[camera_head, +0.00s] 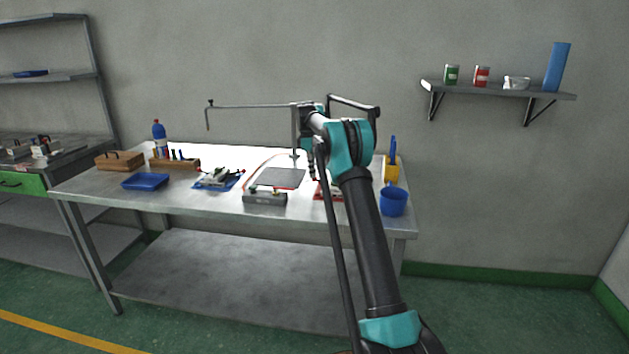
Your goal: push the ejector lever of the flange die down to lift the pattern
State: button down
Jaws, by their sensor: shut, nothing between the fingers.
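My arm rises from the bottom right and bends over the table. My gripper (313,177) is small and dark, points down beside my forearm, and looks shut and empty. Just below it a red item (322,191) lies on the table, largely hidden behind my arm. A grey block-shaped die (265,199) with small red and pale parts on top sits at the front middle edge. Another metal device (218,178) stands on a blue mat to its left. I cannot tell which of these is the flange die. No ejector lever or pattern can be made out.
The metal table (105,188) also holds a blue tray (145,181), a wooden box (120,160), a tool rack (174,162), a blue bottle (159,132), a grey plate (281,177), a blue mug (393,202) and a yellow holder (391,170). A thin jointed boom (255,106) stands behind.

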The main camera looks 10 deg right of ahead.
jog(key=shift+f, duration=0.1)
notch_tip(320, 180, down, 2)
jog(key=shift+f, duration=0.15)
jog(key=shift+w+a+r, duration=0.25)
jog(key=shift+a+r, duration=0.05)
jog(key=shift+a, duration=0.4)
jog(key=shift+w+a+r, duration=0.2)
jog(key=shift+a+r, duration=0.1)
jog(key=shift+a, duration=0.4)
jog(key=shift+r, duration=0.15)
notch_tip(320, 180, up, 12)
jog(key=a, duration=0.1)
jog(key=shift+w, duration=0.2)
